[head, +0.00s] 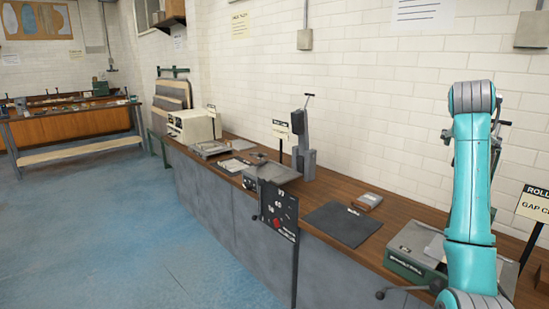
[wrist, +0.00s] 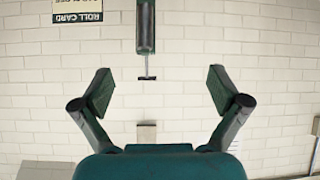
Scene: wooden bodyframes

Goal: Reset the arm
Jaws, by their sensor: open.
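My gripper (wrist: 158,93) shows in the wrist view with its two dark fingers spread wide apart. Nothing is between the fingers, and a white brick wall (wrist: 180,75) fills the view behind them. In the head view my teal arm stands upright at the right side, in front of the bench. My gripper cannot be made out clearly in the head view.
A long wooden-topped bench (head: 408,213) runs along the wall. It carries a dark mat (head: 343,224), a grey upright device (head: 304,150), a cream machine (head: 194,125) and a green-grey box (head: 412,262) beside my arm. Blue floor (head: 110,225) is clear at left.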

